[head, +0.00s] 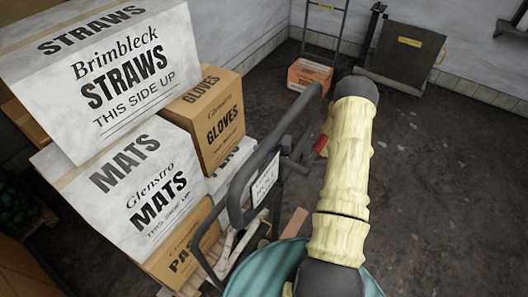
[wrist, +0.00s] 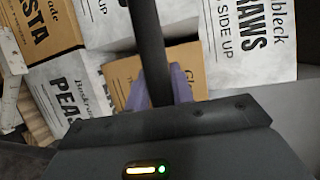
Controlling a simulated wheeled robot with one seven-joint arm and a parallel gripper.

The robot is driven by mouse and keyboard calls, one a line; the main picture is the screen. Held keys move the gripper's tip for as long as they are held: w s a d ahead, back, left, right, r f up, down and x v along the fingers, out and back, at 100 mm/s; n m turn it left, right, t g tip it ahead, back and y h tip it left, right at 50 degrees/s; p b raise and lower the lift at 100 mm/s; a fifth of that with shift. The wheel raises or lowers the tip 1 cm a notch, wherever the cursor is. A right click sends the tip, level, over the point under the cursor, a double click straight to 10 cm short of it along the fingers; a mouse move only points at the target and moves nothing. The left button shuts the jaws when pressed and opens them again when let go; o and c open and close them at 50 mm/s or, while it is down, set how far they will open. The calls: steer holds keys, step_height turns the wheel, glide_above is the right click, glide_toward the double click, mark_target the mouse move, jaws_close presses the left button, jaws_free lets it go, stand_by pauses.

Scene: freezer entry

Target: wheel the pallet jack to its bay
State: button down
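The pallet jack's dark grey loop handle (head: 240,190) rises in the middle of the head view, with a white label plate (head: 265,180) inside it. Its lower part is partly hidden by my arm. In the wrist view the dark handle bar (wrist: 148,45) runs between the purple fingers of my gripper (wrist: 165,88). The fingers sit close against both sides of the bar and look shut on it. In the head view the fingers are hidden. A marked bay cannot be made out.
Stacked cartons, including a straws box (head: 115,75), a mats box (head: 130,190) and a gloves box (head: 208,115), stand left of the handle. An orange box (head: 309,75) on a hand truck and a grey platform cart (head: 405,55) stand by the back wall. Floor (head: 450,180) at right is clear.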

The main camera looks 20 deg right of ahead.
steer(key=c, duration=1.3)
jaws_free()
steer(key=shift+w+a+f, duration=0.1)
steer(key=shift+w+f, duration=0.05)
steer(key=shift+f, duration=0.2)
steer(key=shift+c, duration=0.2)
steer(key=shift+o, duration=0.7)
steer(key=shift+w, duration=0.15)
steer(key=shift+r, duration=0.2)
steer(key=shift+s+d, duration=0.25)
steer(key=shift+d, duration=0.35)
steer(key=b+v, duration=0.3)
steer(key=v, duration=1.3)
steer(key=shift+s, duration=0.2)
steer(key=shift+d, duration=0.1)
